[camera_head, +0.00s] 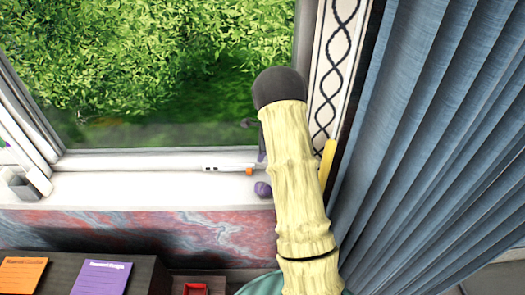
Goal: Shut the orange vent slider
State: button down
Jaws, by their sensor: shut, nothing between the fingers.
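The orange vent slider (249,171) is a small tab on the thin white vent strip (190,168) along the bottom of the window frame. It sits near the right end of the visible strip, just left of my pale yellow arm link. Small dark slots show in the strip to the left of the tab. My arm, with a dark rounded joint at its top, covers the strip farther right. I cannot tell whether the tab is being touched.
A small purple lump (263,188) shows on the white sill beside my arm; I cannot tell what it is. A blue pleated curtain (430,130) fills the right side. Below are orange (22,275) and purple (101,278) cards. The sill left of the tab is largely clear.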

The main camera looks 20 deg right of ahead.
jog(key=p+x, duration=0.1)
jog(key=x, duration=0.5)
jog(key=shift+f, duration=0.2)
jog(key=shift+w, duration=0.1)
